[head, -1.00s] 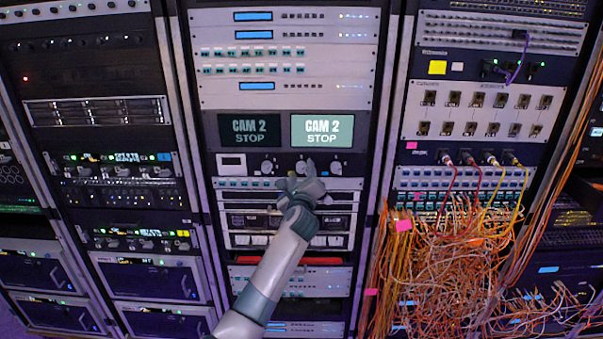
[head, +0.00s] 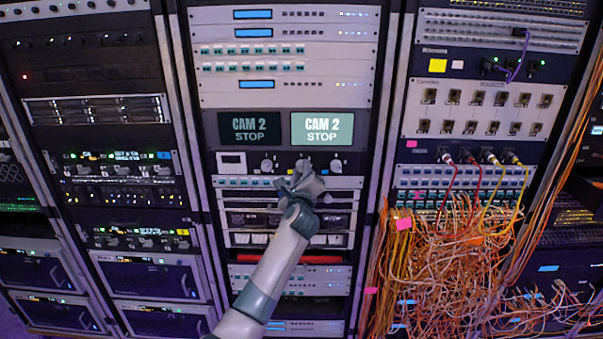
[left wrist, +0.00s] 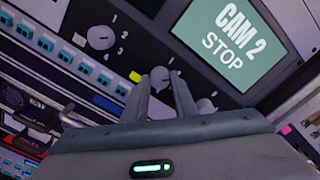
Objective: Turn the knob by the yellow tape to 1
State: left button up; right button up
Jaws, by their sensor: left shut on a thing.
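The yellow tape (left wrist: 135,76) is a small patch on the dark panel in the left wrist view. The light grey knob (left wrist: 160,77) sits right beside it, between the fingertips of my left gripper (left wrist: 163,82). The gripper is shut on this knob. The setting it points to is too small to read. In the head view my left gripper (head: 300,176) is at the middle of the knob row below the screens, hiding most of that knob. My right gripper is not in view.
Two similar knobs flank it, one left (head: 267,166) and one right (head: 340,167). Above are a dark screen (head: 249,129) and a lit screen (head: 322,129), both reading CAM 2 STOP. Loose cables (head: 440,255) hang on the right rack, clear of my arm.

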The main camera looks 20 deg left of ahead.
pick_arm(q)
jog(key=shift+n+b, duration=1.6)
jog(key=shift+n, duration=2.9)
jog(key=o, duration=1)
jog(key=shift+o, duration=0.2)
jog(key=shift+s, duration=0.1)
